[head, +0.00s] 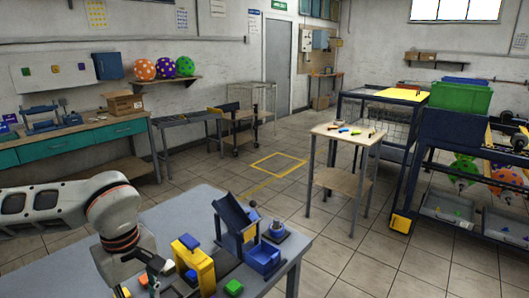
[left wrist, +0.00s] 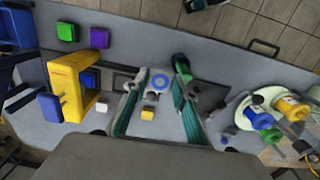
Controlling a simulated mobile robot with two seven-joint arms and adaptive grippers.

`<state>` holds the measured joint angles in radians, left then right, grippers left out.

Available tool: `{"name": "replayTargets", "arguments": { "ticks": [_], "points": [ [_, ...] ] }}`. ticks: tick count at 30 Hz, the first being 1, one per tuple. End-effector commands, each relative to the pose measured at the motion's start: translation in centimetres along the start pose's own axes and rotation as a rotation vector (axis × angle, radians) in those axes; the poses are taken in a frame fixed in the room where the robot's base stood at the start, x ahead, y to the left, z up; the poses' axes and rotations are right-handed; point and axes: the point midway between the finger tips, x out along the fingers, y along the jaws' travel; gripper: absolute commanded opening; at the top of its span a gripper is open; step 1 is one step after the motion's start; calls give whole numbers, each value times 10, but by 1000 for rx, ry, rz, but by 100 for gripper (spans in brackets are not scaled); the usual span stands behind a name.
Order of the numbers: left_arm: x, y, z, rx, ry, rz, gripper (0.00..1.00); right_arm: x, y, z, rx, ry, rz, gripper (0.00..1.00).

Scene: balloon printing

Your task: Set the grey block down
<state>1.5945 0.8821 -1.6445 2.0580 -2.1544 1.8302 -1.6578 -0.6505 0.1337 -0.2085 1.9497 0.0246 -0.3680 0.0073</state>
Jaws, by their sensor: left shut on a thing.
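In the left wrist view, a grey block (left wrist: 158,82) with a blue ring on its face sits between the fingertips of my left gripper (left wrist: 160,76). The gripper is shut on it, one finger on each side. The grey worktable (left wrist: 225,55) shows beneath; I cannot tell whether the block touches it. In the head view, my left gripper (head: 150,277) is at the table's near edge, left of the yellow press frame (head: 205,268); the block cannot be made out there. My right gripper is not in view.
In the left wrist view, a small yellow block (left wrist: 148,114) and white block (left wrist: 101,107) lie near the fingers. Purple (left wrist: 90,50) and green (left wrist: 66,31) blocks lie by the press. A white round plate (left wrist: 246,100) with coloured parts stands right.

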Motion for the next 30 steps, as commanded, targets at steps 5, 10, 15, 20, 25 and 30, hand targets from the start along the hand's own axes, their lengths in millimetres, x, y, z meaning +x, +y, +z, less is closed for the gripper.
{"name": "replayTargets", "arguments": {
  "ticks": [5, 10, 15, 20, 25, 30],
  "points": [
    [7, 6, -1, 332, 3, 0, 12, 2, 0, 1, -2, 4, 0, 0],
    [12, 11, -3, 613, 4, -1, 12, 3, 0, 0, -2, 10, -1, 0],
    [16, 14, -4, 801, 5, -2, 12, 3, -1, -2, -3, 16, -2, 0],
    [16, 15, -4, 878, 7, -2, 12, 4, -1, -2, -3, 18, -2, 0],
    [17, 15, -4, 888, 5, -2, 12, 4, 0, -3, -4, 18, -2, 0],
    [17, 15, -4, 886, 5, -2, 12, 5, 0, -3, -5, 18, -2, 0]
  ]
}}
